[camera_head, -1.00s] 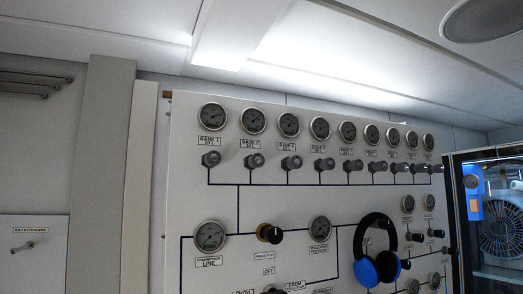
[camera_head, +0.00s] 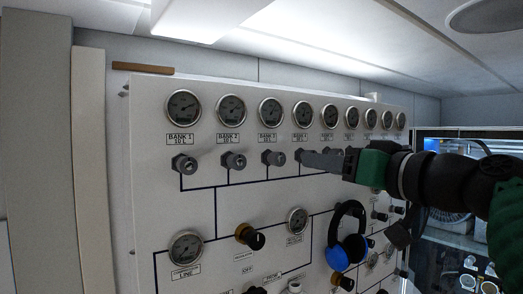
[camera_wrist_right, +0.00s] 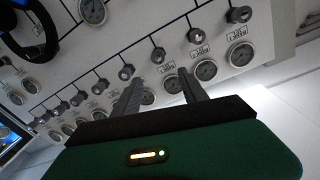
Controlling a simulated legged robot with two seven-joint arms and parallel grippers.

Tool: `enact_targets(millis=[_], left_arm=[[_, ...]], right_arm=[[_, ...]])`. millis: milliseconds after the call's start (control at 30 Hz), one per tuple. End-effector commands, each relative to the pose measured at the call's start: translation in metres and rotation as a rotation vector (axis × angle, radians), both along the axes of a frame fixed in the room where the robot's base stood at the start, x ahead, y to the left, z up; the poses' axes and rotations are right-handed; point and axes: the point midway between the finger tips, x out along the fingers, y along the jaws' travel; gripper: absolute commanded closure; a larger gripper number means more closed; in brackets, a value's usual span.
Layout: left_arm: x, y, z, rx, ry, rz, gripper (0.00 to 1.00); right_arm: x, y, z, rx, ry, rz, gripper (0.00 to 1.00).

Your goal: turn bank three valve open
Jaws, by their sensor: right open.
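The bank three valve (camera_head: 274,158) is a dark grey knob, third from the left in the upper valve row, below its gauge and label. It also shows in the right wrist view (camera_wrist_right: 158,55). My right gripper (camera_head: 303,158) reaches in from the right, its fingers just right of this valve and covering part of the valves farther right. In the right wrist view its two fingers (camera_wrist_right: 160,76) are apart and empty, and the bank three valve lies beyond the tips, roughly in line with the gap. No contact shows. My left gripper is not in view.
The bank two valve (camera_head: 234,160) and bank one valve (camera_head: 184,163) stand close by on the left. Gauges line the panel (camera_head: 215,110) above them. Blue-black ear defenders (camera_head: 345,240) hang lower right, below my right arm. The space in front of the panel's left side is clear.

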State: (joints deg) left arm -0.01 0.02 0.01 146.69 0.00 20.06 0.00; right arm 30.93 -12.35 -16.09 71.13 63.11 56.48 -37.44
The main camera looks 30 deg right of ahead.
Motion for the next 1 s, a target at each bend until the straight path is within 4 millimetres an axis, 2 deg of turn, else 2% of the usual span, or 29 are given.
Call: enact_targets(millis=[33, 300, 500, 667, 933, 1000], left_arm=[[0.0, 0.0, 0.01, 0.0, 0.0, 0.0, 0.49], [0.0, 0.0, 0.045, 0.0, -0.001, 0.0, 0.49], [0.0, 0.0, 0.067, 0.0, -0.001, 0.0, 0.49], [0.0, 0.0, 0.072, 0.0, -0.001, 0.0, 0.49], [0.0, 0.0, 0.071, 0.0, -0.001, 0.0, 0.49], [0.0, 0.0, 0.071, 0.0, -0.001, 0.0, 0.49]], right_arm=[[0.013, 0.0, 0.004, 0.003, 0.004, 0.002, 0.49], [0.085, 0.004, 0.006, 0.003, 0.006, 0.003, 0.49], [0.129, 0.005, 0.005, 0.003, 0.005, 0.002, 0.49], [0.144, 0.005, 0.002, 0.002, 0.002, 0.001, 0.49], [0.146, 0.005, -0.001, 0.001, 0.002, 0.001, 0.49], [0.146, 0.005, -0.001, 0.001, 0.002, 0.001, 0.59]])
